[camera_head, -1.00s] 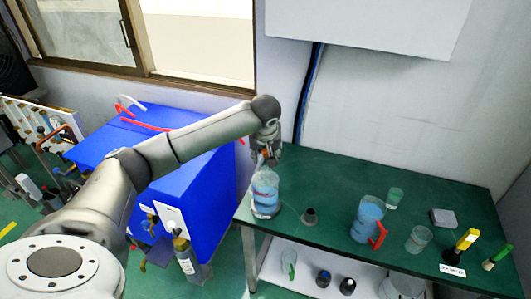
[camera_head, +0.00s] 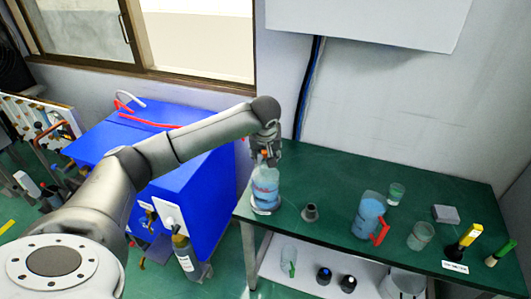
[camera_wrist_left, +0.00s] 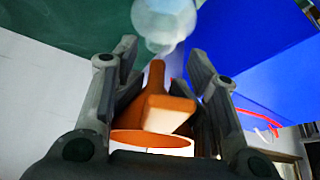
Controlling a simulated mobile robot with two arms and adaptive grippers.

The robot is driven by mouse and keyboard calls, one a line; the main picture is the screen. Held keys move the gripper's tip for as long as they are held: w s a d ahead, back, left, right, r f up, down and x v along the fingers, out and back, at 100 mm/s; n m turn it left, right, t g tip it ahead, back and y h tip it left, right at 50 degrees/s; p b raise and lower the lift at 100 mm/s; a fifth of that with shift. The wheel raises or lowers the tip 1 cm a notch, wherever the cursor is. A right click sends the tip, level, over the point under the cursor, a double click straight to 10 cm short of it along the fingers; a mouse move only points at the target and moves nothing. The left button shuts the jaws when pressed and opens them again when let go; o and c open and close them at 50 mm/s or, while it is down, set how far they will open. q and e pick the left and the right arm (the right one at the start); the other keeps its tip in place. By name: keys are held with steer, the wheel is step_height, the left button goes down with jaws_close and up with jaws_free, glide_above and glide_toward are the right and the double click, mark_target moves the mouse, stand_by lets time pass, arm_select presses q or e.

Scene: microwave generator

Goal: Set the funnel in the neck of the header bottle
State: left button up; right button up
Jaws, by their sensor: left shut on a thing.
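The header bottle (camera_head: 266,190), clear with pale blue liquid and red marks, stands upright at the left end of the green table. My left gripper (camera_head: 266,155) is right above its top. It is shut on the orange funnel (camera_wrist_left: 165,108), whose wide rim faces the wrist camera and whose narrow spout points away, toward the bottle (camera_wrist_left: 165,20). Only a bit of orange shows between the fingers in the head view. I cannot tell whether the spout tip is inside the neck or just above it. My right gripper is not in view.
A small grey conical piece (camera_head: 310,213) stands right of the bottle. Farther right are a blue-filled jug with a red handle (camera_head: 368,215), clear beakers (camera_head: 420,236), a grey block (camera_head: 445,214) and yellow- and green-handled tools. A blue cabinet (camera_head: 205,185) stands left of the table.

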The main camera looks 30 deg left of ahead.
mark_target(266, 154)
arm_select(q)
steer(key=shift+f+b, duration=2.5)
steer(key=shift+f, duration=0.75)
steer(key=o, duration=1.2)
steer(key=shift+w, duration=0.15)
steer(key=shift+r, duration=0.25)
steer(key=v, duration=1.1)
steer(key=shift+s+r, duration=0.3)
steer(key=shift+d+f, duration=0.1)
steer(key=shift+d, duration=0.05)
